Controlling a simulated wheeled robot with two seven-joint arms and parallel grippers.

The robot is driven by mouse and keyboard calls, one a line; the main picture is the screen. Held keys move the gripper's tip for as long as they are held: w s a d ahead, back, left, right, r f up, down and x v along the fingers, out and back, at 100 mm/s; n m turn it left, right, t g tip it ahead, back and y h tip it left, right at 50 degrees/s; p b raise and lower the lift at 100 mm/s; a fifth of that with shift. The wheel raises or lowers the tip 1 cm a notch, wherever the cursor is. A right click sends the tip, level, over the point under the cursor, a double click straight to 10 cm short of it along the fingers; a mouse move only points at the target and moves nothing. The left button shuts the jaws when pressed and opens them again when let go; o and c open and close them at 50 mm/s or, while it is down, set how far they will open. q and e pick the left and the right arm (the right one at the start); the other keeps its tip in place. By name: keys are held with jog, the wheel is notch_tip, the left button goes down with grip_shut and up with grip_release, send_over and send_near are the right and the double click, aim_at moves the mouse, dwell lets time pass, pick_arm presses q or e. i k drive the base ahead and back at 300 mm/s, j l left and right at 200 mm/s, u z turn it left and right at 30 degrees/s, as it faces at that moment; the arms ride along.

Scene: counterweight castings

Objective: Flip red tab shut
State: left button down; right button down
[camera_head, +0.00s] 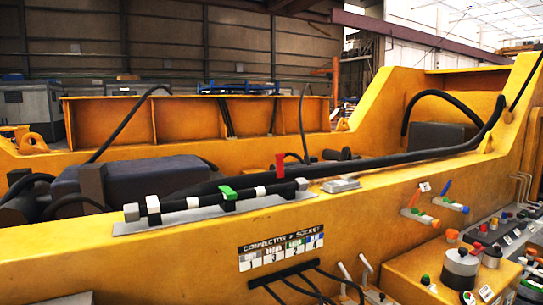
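A red tab (280,166) stands upright at the back of a dark connector row, rising above its neighbours. The row sits on a grey metal plate (190,218) along the top of the yellow casting. A green tab (228,193) to its left lies lower on the same row. White pieces show at the left end (153,205), between the green and red tabs (260,191), and at the right end (301,184). The foot of the red tab is partly hidden behind the row. Neither gripper is in view.
A thick black cable (400,160) runs behind the row to the right. A label panel (281,248) marked "CONNECTOR > SOCKET" is on the front face, with black cables below it. Orange and blue handles (445,187) and a control panel (500,240) are at right.

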aim_at(280, 170)
jog(key=l+u, duration=0.2)
jog(key=u, duration=0.15)
jog(key=i+l+u, duration=0.1)
jog(key=u, duration=0.25)
jog(key=l+u, duration=0.45)
jog(key=l, duration=0.55)
jog(key=k+l+u, duration=0.15)
jog(key=l, duration=0.55)
jog(key=l+u, duration=0.15)
jog(key=l, duration=0.55)
jog(key=k, duration=0.05)
